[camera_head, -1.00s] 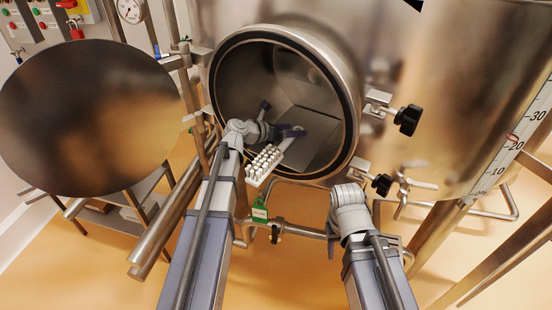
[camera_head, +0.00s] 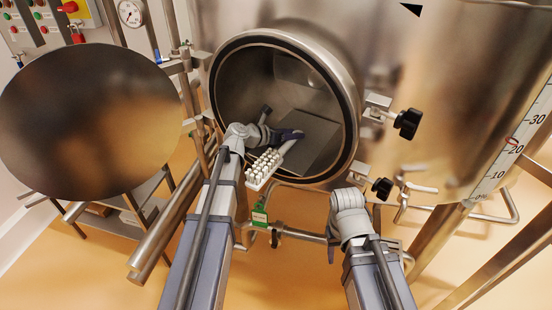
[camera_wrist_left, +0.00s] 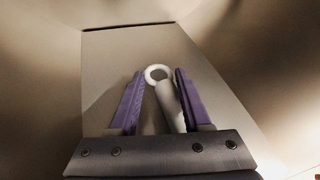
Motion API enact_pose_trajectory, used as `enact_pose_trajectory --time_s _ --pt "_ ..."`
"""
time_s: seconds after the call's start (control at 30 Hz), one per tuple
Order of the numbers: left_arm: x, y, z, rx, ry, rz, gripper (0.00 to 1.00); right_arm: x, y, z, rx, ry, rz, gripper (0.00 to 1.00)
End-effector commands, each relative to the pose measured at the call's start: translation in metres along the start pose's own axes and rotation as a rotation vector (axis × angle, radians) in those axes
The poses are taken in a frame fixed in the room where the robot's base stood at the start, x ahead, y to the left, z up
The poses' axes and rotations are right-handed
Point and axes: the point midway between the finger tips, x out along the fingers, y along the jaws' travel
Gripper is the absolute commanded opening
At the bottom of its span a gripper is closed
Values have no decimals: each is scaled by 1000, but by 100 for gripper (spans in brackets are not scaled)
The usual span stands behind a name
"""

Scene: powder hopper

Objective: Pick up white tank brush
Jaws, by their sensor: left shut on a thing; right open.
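The white tank brush (camera_head: 262,168) is at the open hopper mouth in the head view. Its bristle block sticks out over the lower rim, bristles facing up, and its handle runs back into the opening. My left gripper (camera_head: 288,135) is inside the mouth and shut on the handle. In the left wrist view the white handle (camera_wrist_left: 170,105), with a ring at its end, stands between the two purple fingers (camera_wrist_left: 156,103). The bristles are out of that view. My right arm ends in front of the hopper, low and right of the mouth; its gripper fingers do not show.
The round hopper opening (camera_head: 350,128) has a dark seal and a metal rim around my left arm. Its round door (camera_head: 85,125) stands open at the left. Black clamp knobs (camera_head: 407,122) stick out at the right. Pipes (camera_head: 300,234) run below the mouth.

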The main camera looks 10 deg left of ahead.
Motion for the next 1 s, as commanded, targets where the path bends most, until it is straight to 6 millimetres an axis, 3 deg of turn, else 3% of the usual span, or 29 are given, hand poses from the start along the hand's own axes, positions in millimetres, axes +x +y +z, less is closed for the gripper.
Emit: enact_pose_trajectory --time_s 0.37,0.57,1.0 --pt "0 0 1 0 0 0 0 -1 0 0 0 0 0 50" --pt "-4 -2 10 0 0 0 0 -11 1 1 0 0 0 50" --pt "-28 -14 66 0 0 0 0 -73 7 4 -2 0 0 50"
